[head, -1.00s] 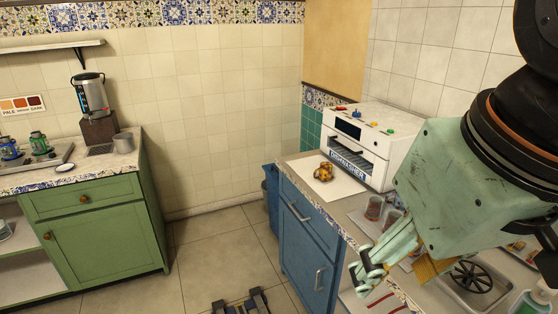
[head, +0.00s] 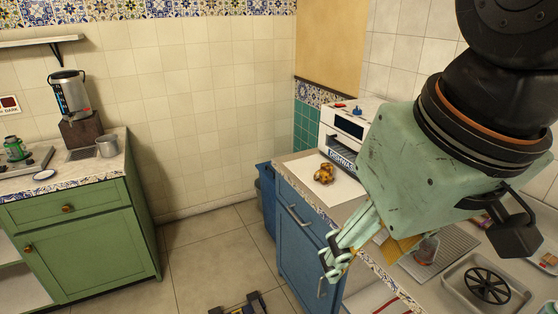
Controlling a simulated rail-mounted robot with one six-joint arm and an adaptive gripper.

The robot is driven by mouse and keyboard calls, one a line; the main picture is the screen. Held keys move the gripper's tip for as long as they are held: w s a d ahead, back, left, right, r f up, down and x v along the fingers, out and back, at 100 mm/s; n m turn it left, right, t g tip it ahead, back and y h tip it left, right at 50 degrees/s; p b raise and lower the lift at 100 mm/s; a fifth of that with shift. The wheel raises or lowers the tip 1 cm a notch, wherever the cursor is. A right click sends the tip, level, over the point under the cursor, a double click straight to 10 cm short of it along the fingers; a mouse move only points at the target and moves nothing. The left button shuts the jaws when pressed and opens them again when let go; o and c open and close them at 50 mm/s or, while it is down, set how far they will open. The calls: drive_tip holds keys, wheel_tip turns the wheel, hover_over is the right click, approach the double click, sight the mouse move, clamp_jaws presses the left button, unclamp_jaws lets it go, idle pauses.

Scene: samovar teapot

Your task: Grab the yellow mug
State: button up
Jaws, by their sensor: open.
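A small yellow-brown patterned vessel (head: 324,174), which looks like the yellow mug, sits on a white mat (head: 345,192) at the back of the right-hand counter. Its handle is not clear at this size. My gripper (head: 332,258) is open and empty. It hangs at the front edge of the counter, nearer the camera than the vessel and apart from it, with its fingers pointing down and left. My arm hides part of the counter to the right.
A reddish glass (head: 426,250) stands on a drying rack near a sink (head: 505,300). A samovar (head: 69,96) and a grey mug (head: 107,147) are on the left green counter.

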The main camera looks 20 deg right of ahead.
drive_tip(key=w+d+r+m+p, duration=0.1)
drive_tip(key=w+r, duration=0.2)
drive_tip(key=w, duration=0.3)
drive_tip(key=w+d+r+m+g+p, duration=0.1)
drive_tip(key=w+r+p, duration=0.1)
drive_tip(key=w, duration=0.3)
drive_tip(key=w+d+r+m+p, duration=0.1)
drive_tip(key=w+r+m, duration=0.15)
drive_tip(key=w, duration=0.35)
drive_tip(key=m+g+p, duration=0.3)
drive_tip(key=m+p, duration=0.8)
drive_tip(key=p, duration=0.2)
hover_over(328, 164)
wheel_tip(328, 164, down, 21)
drive_tip(key=shift+a, duration=0.15)
drive_tip(key=shift+s+f+n, duration=0.1)
drive_tip(key=shift+f+n, duration=0.1)
drive_tip(key=shift+n, duration=0.05)
drive_tip(key=shift+f+b, duration=0.3)
drive_tip(key=shift+f, duration=3.9)
